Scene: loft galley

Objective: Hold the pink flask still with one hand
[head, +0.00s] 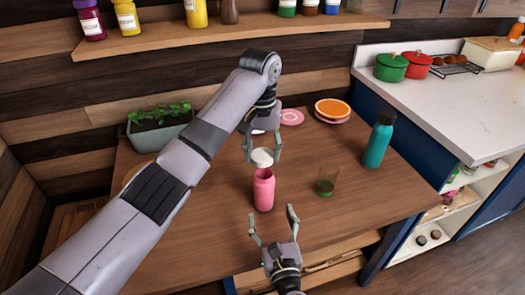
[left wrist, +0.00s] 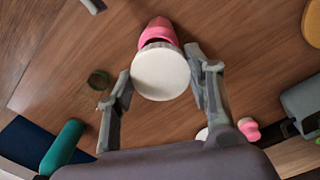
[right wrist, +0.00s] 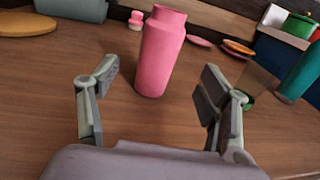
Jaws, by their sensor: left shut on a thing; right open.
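The pink flask (head: 264,190) stands upright on the wooden table, its top uncovered. My left gripper (head: 263,157) is shut on a round white lid (head: 262,156), held just behind and above the flask. The lid (left wrist: 160,72) hides part of the flask (left wrist: 157,32) in the left wrist view. My right gripper (head: 270,213) is open and empty in front of the flask. In the right wrist view, the flask (right wrist: 158,55) stands beyond and between the open fingers, apart from both.
A glass with something green in it (head: 326,183) stands right of the flask, and a teal bottle (head: 377,143) farther right. Orange (head: 332,108) and pink (head: 291,117) plates lie at the back. A planter (head: 160,132) is at back left. A wall shelf (head: 230,38) hangs above.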

